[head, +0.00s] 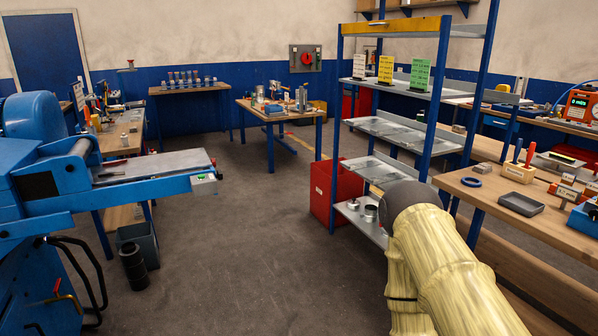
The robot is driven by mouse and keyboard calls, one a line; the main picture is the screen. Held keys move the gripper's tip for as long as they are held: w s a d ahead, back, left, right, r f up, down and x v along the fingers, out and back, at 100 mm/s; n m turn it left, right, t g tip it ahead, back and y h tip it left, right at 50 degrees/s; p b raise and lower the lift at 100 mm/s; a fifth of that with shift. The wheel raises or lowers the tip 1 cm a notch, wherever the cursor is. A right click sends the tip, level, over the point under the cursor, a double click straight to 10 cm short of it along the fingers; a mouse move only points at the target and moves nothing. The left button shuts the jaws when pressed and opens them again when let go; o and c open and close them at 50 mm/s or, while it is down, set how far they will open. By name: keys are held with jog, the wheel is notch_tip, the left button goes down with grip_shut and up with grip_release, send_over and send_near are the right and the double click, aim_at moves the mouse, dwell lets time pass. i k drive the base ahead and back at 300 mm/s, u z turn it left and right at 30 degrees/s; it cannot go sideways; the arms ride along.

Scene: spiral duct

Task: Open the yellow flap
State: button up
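No part in the head view is clearly a hinged yellow flap. A yellow strip (390,27) runs along the top front edge of the blue-post shelf rack, and a small yellow card (386,69) stands on the rack's upper shelf; I cannot tell whether either is the flap. My arm, in a pale yellow cover, comes in from the lower right and ends in a dark grey rounded part in front of the rack's lower right. My gripper's fingers do not show.
The shelf rack (406,91) stands right of centre, with a red bin (335,190) at its left. A blue machine (40,190) with a protruding bed fills the left. A workbench (545,222) with tools stands at right. The grey floor between is open.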

aim_at(427, 24)
jog(key=i, duration=3.2)
jog(key=z, duration=0.05)
